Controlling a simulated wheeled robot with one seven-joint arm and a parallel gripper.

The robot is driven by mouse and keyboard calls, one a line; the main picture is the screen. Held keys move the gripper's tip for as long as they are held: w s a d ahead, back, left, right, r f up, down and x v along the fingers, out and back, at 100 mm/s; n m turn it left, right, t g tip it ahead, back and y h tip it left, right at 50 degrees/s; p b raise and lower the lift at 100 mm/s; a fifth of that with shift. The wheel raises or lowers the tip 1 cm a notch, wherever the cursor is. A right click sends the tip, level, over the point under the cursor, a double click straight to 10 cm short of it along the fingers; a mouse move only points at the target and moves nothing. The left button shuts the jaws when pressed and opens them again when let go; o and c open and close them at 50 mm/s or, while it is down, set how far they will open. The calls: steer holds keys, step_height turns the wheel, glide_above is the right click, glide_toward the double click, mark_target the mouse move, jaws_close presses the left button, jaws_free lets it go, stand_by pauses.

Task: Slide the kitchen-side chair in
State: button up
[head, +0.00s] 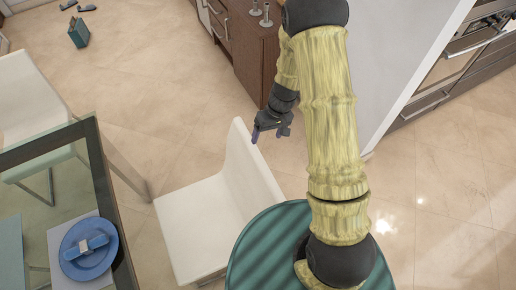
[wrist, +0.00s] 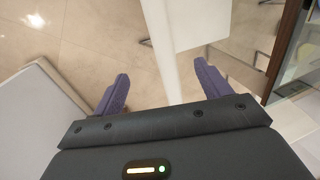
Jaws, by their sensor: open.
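The white chair stands beside the table, with its seat (head: 190,225) toward the table and its backrest (head: 250,175) away from it. A strip of floor shows between part of the seat and the table edge. My gripper (head: 268,133) is by the top of the backrest, on its far side in the head view. In the wrist view my purple fingers (wrist: 161,72) are spread apart, with the narrow edge of the backrest (wrist: 163,35) running between them. Contact between fingers and backrest cannot be made out. The chair's legs are mostly hidden.
The glass table with a dark frame (head: 96,165) is at left, holding a blue plate (head: 88,262). Another white chair (head: 28,95) stands beyond it. A brown cabinet (head: 250,50) and a white wall (head: 400,45) are close beyond my arm. Open floor lies behind the chair.

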mark_target(257, 161)
steer(key=shift+w, duration=0.1)
steer(key=shift+a+f, duration=0.1)
steer(key=b+x, duration=1.2)
steer(key=x, duration=0.4)
